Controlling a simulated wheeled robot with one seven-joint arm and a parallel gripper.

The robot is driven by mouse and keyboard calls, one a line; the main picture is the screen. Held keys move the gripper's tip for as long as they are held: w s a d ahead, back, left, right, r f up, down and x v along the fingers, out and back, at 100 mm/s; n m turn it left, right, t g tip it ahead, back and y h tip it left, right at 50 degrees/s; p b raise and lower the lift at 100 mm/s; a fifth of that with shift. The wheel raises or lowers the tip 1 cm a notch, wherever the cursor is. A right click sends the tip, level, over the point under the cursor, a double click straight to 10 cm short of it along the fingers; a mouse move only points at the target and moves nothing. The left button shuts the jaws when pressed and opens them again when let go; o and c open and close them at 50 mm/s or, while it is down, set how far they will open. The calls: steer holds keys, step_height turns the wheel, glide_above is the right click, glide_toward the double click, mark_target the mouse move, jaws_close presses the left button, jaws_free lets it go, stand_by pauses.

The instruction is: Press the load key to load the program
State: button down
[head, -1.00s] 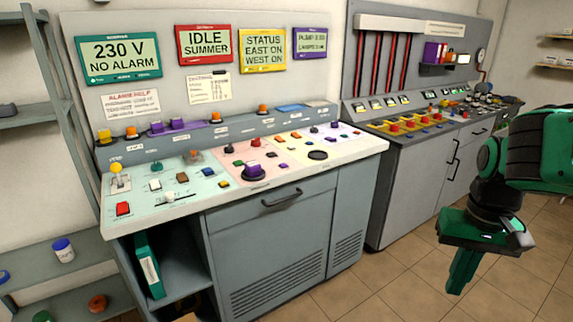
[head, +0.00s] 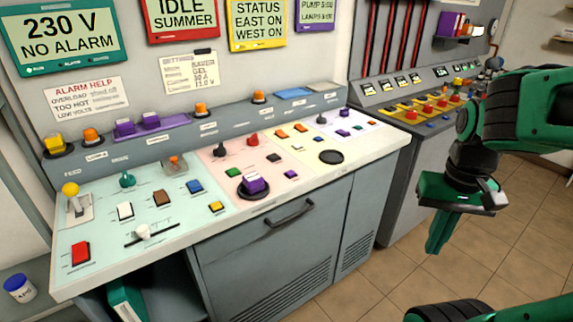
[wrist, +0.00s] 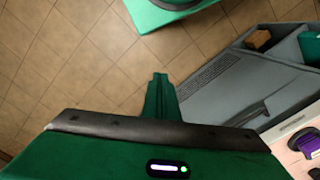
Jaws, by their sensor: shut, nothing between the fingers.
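The control desk (head: 390,150) carries several coloured keys on its sloped top. On its pale green panel are a red key (head: 81,252), a white key (head: 125,210), a brown key (head: 161,198), a blue key (head: 194,186) and a yellow key (head: 216,207). The pink and yellow panels hold a green key (head: 235,171) and an orange key (head: 281,133), among others. The key labels are too small to read, so I cannot tell which is the load key. My gripper (head: 437,243) is shut and empty, pointing down over the floor right of the desk. Its shut fingers also show in the wrist view (wrist: 158,90).
A purple-topped knob (head: 254,186), a yellow-knobbed lever (head: 72,191) and a white slider (head: 142,231) stand up from the desk. A drawer handle (head: 289,219) juts from its front. A second console (head: 408,108) stands behind to the right. Tiled floor (head: 470,275) is free in front.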

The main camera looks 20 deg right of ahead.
steer(key=shift+w+a, duration=0.15)
steer(key=shift+w, duration=0.25)
steer(key=shift+s, duration=0.1)
steer(key=w+a+r+n+t+h, duration=0.1)
steer(key=w+n+t+h, duration=0.1)
steer(key=w, duration=0.9)
steer(key=w+a+r+n+t+h, duration=0.1)
steer(key=w+a+n, duration=0.15)
steer(key=w, duration=0.85)
steer(key=w+a+r+n+t+h, duration=0.1)
steer(key=w+a+r+n+t, duration=0.1)
steer(key=w+a, duration=0.5)
steer(key=w+a+r+n+t, duration=0.3)
steer(key=w+a, duration=0.4)
steer(key=w, duration=0.1)
steer(key=shift+w+a+r+h, duration=0.15)
steer(key=shift+a+r+h, duration=0.1)
steer(key=shift+a+h, duration=0.15)
